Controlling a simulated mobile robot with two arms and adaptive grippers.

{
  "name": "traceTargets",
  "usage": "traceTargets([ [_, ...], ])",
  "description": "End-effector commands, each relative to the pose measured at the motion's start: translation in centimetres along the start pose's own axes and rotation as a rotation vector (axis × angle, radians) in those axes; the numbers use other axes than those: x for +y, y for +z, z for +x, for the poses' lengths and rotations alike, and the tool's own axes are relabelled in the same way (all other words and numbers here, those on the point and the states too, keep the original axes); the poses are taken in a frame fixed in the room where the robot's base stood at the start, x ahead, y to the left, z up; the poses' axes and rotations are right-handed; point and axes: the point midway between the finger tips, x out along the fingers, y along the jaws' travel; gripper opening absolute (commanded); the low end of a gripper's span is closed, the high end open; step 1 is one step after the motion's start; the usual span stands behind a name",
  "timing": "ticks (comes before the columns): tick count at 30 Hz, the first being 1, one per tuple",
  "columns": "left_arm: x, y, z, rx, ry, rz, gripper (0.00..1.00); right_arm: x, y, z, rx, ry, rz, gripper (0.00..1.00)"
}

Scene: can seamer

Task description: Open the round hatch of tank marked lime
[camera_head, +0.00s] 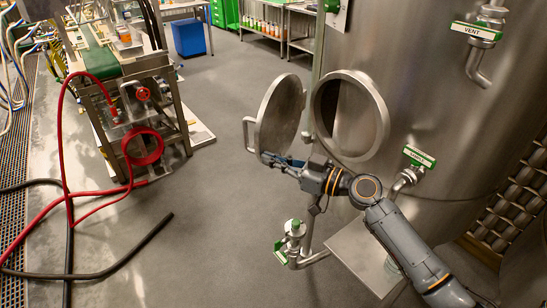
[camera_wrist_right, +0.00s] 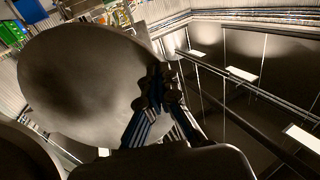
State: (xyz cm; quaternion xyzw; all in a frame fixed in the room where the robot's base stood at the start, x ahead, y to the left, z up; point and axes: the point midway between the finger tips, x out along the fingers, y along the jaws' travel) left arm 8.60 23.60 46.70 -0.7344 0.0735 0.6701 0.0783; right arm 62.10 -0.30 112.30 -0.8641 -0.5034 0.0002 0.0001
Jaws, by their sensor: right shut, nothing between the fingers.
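The steel tank (camera_head: 430,85) fills the right of the head view; I see no lime marking on it. In the right wrist view the door (camera_wrist_right: 80,85) is a large dark disc behind and left of the shut fingers (camera_wrist_right: 160,88). My left gripper is out of view.
A green-labelled valve (camera_head: 415,160) sits right of the opening, and a vent pipe (camera_head: 478,55) higher up. A machine frame (camera_head: 135,100) with red and black hoses is left. The grey floor between is clear.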

Motion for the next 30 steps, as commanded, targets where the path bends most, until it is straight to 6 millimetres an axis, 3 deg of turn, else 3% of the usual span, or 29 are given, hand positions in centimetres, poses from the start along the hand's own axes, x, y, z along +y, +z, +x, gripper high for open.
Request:
traceTargets([
  [5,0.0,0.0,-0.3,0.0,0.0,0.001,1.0,-0.1,-0.1,0.3,-0.002,0.009,0.0,0.0],
  [11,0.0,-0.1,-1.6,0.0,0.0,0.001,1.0,-0.3,-0.2,2.5,-0.002,0.087,0.003,0.0],
  [21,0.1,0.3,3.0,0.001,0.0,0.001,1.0,0.3,0.4,8.0,0.003,0.12,-0.002,0.0],
  [30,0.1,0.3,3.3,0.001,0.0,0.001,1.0,0.5,-0.1,8.9,0.0,0.12,0.0,0.0],
])
